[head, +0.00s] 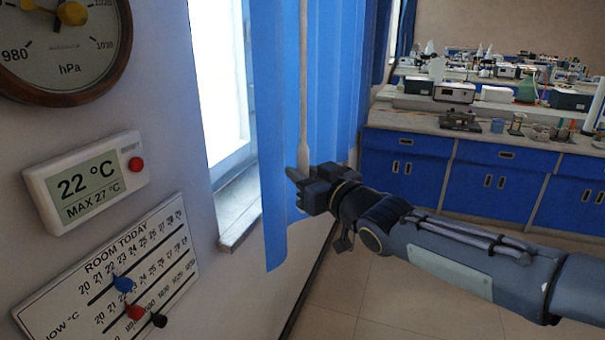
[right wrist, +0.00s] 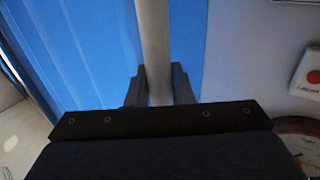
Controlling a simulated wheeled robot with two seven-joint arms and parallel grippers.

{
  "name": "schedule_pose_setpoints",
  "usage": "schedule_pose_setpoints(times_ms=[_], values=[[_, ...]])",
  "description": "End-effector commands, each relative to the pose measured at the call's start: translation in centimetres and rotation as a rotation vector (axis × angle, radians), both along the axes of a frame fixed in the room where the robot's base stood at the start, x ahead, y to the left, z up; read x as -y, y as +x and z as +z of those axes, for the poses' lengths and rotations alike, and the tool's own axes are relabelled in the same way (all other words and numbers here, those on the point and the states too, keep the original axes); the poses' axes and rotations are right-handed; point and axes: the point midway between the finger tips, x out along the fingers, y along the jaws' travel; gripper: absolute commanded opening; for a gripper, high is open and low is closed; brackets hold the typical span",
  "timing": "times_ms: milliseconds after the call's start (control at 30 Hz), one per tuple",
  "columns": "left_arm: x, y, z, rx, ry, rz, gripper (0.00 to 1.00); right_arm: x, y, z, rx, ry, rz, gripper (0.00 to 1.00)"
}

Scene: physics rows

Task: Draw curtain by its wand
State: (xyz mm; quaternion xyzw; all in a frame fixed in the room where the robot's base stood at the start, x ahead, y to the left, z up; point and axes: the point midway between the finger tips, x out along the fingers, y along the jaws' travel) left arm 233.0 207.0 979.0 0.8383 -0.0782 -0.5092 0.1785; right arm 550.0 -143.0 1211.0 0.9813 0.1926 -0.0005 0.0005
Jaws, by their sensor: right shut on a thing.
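The blue curtain (head: 331,100) hangs in vertical folds beside the bright window, and it fills much of the right wrist view (right wrist: 80,60). The pale wand (head: 303,80) hangs upright in front of the curtain. My right gripper (head: 299,179) is at the wand's lower, thicker end. In the right wrist view the wand (right wrist: 153,40) runs down between the two fingers (right wrist: 159,88), which are shut on it. The wand's bottom tip is hidden by the gripper. My left gripper is not in view.
The bright window (head: 220,80) with its sill (head: 240,222) is left of the curtain. A thermometer display (head: 87,178), a round gauge (head: 62,45) and a slider board (head: 115,275) are on the left wall. Blue lab cabinets (head: 480,175) stand behind my right arm. Open floor shows below.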

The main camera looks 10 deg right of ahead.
Motion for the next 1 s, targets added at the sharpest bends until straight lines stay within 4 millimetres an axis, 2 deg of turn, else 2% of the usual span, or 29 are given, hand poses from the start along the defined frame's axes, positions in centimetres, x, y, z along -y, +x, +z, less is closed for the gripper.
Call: schedule_pose_setpoints(times_ms=[467,500,633,900,1000], values=[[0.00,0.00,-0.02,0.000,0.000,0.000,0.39,-0.22,-0.11,-0.07,-0.001,0.000,0.005,0.00],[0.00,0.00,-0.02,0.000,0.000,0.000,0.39,-0.24,-0.12,-0.09,-0.001,0.000,0.005,0.23],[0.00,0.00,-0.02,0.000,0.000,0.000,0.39,-0.20,-0.09,-0.08,-0.001,0.000,0.004,0.40],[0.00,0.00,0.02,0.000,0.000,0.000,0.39,-0.03,-0.09,0.04,0.001,0.000,0.001,0.40],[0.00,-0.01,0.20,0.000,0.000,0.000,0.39,0.28,-0.68,0.16,0.003,-0.001,0.000,0.40]])
